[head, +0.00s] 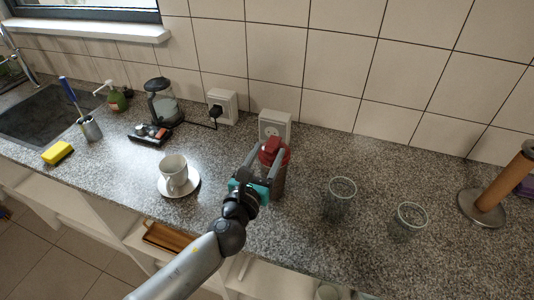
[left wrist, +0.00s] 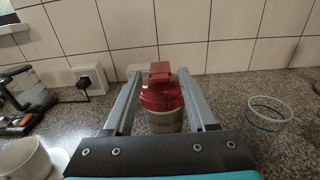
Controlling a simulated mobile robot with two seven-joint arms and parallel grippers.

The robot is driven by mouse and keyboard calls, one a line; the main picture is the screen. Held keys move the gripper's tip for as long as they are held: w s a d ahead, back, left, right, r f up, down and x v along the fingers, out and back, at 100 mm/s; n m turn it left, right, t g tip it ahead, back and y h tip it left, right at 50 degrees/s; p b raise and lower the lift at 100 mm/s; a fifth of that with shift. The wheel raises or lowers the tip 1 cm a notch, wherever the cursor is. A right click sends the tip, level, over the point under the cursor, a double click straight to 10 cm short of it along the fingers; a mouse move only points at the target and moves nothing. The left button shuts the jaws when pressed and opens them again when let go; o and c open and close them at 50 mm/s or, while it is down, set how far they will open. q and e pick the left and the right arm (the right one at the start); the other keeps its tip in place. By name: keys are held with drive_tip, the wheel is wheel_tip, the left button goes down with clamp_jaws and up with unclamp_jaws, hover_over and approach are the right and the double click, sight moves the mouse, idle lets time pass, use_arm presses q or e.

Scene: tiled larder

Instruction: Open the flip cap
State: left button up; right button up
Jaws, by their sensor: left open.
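A bottle with a red flip cap (left wrist: 160,88) stands upright on the counter in the left wrist view, its cap facing me and its body partly hidden by my gripper. In the head view the red cap (head: 272,152) shows between the fingers, near the wall socket. My left gripper (head: 264,158) is open, its two fingers reaching out on either side of the cap. In the left wrist view the left gripper (left wrist: 160,95) shows a gap on both sides of the cap. I cannot tell whether a finger touches it. The cap looks closed. My right gripper is not in view.
A white cup on a saucer (head: 192,187) stands left of my arm. Two glasses (head: 340,200) (head: 408,222) stand to the right, with a paper-towel holder (head: 483,208) beyond. A kettle (head: 161,103), sponge (head: 57,153) and sink (head: 38,118) are at the left.

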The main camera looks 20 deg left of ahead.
use_arm(q)
clamp_jaws()
idle(0.5)
